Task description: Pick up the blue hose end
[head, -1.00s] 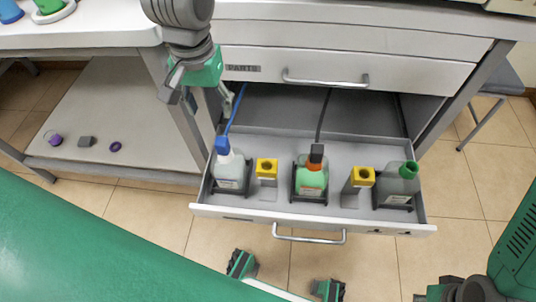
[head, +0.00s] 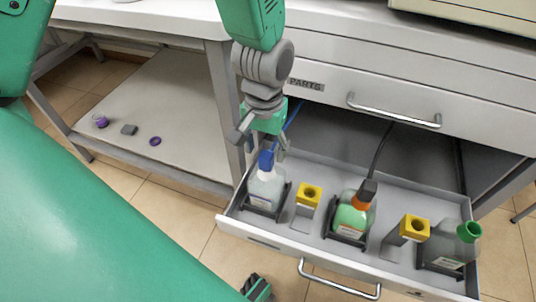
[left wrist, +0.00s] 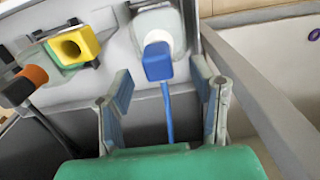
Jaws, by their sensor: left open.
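The blue hose end (head: 266,160) sits on the neck of the left white bottle (head: 265,187) in the open drawer. Its blue hose runs back into the cabinet. My left gripper (head: 262,147) is open and empty, pointing down just above and around the hose end in the head view. In the left wrist view the blue hose end (left wrist: 158,62) lies ahead of the open fingers (left wrist: 163,85), roughly centred between them, and the hose passes back between them. I cannot tell whether a finger touches it.
The drawer (head: 340,272) also holds a green bottle (head: 350,217) with an orange cap and dark hose, two yellow-topped holders (head: 309,194) (head: 414,229), and a grey bottle (head: 447,250) with a green cap. The closed PARTS drawer (head: 320,85) is above. A table's lower shelf (head: 170,100) stands left.

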